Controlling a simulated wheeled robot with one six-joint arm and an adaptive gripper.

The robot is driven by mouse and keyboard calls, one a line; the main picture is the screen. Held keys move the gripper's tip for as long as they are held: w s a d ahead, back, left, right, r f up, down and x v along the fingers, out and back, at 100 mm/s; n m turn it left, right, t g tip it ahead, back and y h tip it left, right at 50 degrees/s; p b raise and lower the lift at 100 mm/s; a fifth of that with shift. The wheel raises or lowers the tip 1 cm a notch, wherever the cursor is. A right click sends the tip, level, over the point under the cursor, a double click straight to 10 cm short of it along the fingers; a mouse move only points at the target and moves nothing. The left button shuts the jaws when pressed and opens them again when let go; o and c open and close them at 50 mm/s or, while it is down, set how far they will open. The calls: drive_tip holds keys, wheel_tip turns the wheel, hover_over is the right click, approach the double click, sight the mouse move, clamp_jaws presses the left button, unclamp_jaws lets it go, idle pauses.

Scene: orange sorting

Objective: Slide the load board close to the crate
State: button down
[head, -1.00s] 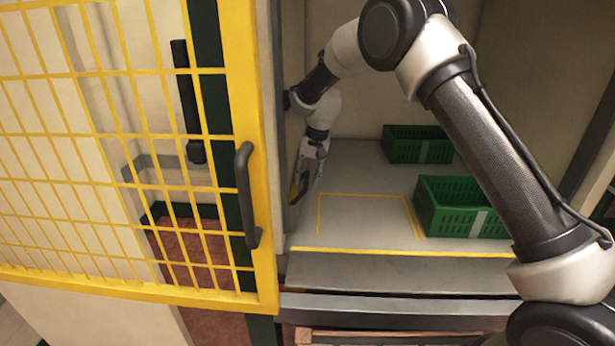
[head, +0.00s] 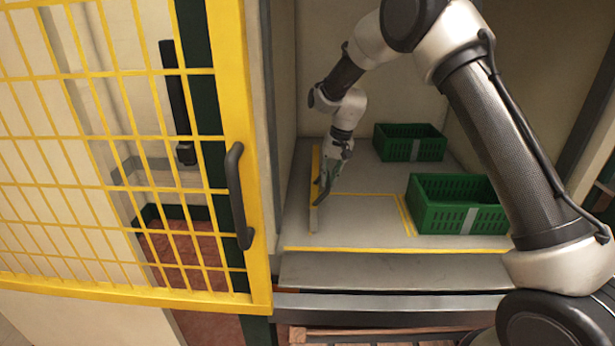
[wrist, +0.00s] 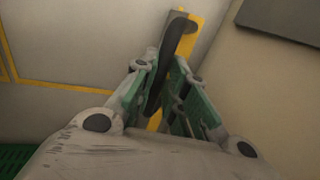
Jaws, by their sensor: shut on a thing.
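My gripper (head: 325,185) is shut on this handle. A near green crate (head: 455,222) stands at the right of the table, and a smaller-looking far green crate (head: 393,150) stands at the back. The board is apart from both crates, with bare table between. My gripper hides part of the board.
Yellow lines mark a rectangle on the grey table (head: 370,220), and a yellow line (head: 400,250) runs along its front. A yellow mesh door (head: 232,100) with a dark handle (head: 238,195) stands at the left. Walls close the back and left.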

drive_tip(key=d, duration=2)
drive_tip(key=s+d, duration=0.1)
drive_tip(key=d, duration=0.9)
drive_tip(key=shift+d, duration=0.25)
drive_tip(key=c, duration=1.5)
unclamp_jaws()
drive_tip(key=shift+o, duration=0.2)
drive_tip(key=shift+r, duration=0.1)
wheel_tip(320, 180, up, 12)
drive_tip(key=d, duration=0.2)
drive_tip(key=shift+d, duration=0.15)
